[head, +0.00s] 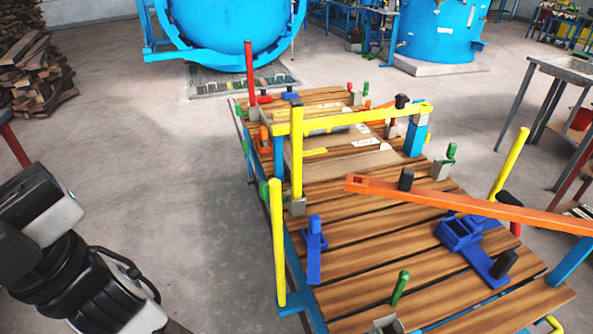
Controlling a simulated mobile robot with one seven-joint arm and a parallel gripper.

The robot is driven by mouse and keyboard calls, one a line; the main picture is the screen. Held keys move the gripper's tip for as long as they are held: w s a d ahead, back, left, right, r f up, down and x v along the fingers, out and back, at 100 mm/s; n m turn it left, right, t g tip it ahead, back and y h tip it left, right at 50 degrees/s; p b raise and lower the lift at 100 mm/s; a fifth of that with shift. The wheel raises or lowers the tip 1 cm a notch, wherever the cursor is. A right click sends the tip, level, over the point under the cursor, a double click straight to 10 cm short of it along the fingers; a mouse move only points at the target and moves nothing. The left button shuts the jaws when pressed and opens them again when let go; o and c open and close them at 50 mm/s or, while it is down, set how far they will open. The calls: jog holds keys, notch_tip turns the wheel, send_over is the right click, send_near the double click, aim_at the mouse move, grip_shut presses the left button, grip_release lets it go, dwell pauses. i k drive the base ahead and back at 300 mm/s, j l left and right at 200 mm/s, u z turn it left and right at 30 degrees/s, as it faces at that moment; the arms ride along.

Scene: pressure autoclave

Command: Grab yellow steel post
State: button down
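Several yellow steel posts stand on the slatted wooden cart. One yellow post (279,240) rises upright at the near left edge of the cart. A second yellow post (297,155) stands upright further back, in a grey socket, with its top near a yellow crossbar (375,112). A third yellow post (510,163) leans to the right at the cart's right side. I cannot tell which post the task means. My black and grey arm is at the lower left, apart from the cart and posts. I cannot make out gripper fingers.
The wooden cart bed (350,215) carries blue clamps (315,248) and an orange bar (450,200) across its right side. A red post (249,72) stands at the far left corner. Bare floor (200,200) lies between my arm and the cart. A blue autoclave (230,30) stands behind.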

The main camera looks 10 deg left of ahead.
aim_at(296, 105)
jog(key=j, duration=0.85)
jog(key=i+j+u, duration=0.2)
jog(key=i+j, duration=0.5)
jog(key=i+l, duration=0.1)
jog(key=i, duration=0.25)
jog(key=i+l, duration=0.15)
jog(key=i, duration=0.15)
jog(key=j+u, duration=0.05)
